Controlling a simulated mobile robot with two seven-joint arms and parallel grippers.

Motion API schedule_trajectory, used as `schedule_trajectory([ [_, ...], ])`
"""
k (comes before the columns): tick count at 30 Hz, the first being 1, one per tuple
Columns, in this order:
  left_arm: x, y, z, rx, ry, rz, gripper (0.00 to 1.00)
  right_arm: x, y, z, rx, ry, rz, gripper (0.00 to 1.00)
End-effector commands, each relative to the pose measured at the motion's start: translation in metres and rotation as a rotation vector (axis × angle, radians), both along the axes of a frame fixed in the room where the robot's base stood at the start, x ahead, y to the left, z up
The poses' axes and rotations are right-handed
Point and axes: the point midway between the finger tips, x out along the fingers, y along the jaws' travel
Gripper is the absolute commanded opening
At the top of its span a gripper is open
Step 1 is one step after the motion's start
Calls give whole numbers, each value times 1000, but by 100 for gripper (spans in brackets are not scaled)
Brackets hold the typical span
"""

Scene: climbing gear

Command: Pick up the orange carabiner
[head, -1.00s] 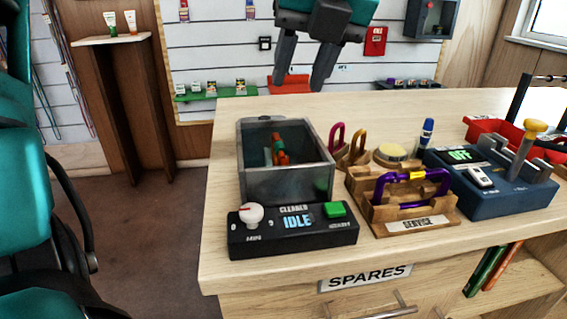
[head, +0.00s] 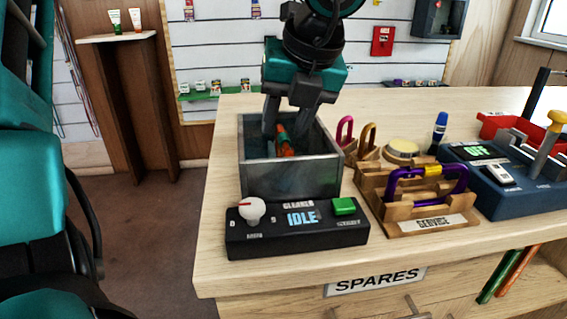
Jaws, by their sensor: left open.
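The orange carabiner (head: 286,146) is inside the grey metal bin of the cleaner (head: 290,178); only part of it shows above the front wall. My left gripper (head: 283,138) points down into the bin from above, with its fingers apart on either side of the carabiner. The fingertips are partly hidden, and I cannot tell whether they touch it. My right gripper does not show.
The cleaner's control panel (head: 297,227) reads IDLE in front of the bin. The counter's left front corner is clear.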

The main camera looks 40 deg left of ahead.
Motion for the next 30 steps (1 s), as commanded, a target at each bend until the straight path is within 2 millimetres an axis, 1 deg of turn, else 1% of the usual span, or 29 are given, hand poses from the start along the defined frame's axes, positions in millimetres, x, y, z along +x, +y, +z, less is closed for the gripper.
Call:
schedule_trajectory([
  [1, -2, 2, -10, -3, 3, -1, 41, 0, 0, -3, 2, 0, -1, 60],
  [6, 0, 10, -26, -2, 0, 1, 41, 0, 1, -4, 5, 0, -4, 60],
  [14, 1, 11, -27, -1, -1, 1, 41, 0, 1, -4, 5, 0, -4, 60],
  [27, 1, 11, -27, -1, -1, 1, 0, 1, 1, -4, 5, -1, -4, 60],
  [30, 1, 11, -27, -1, -1, 1, 0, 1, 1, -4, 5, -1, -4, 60],
])
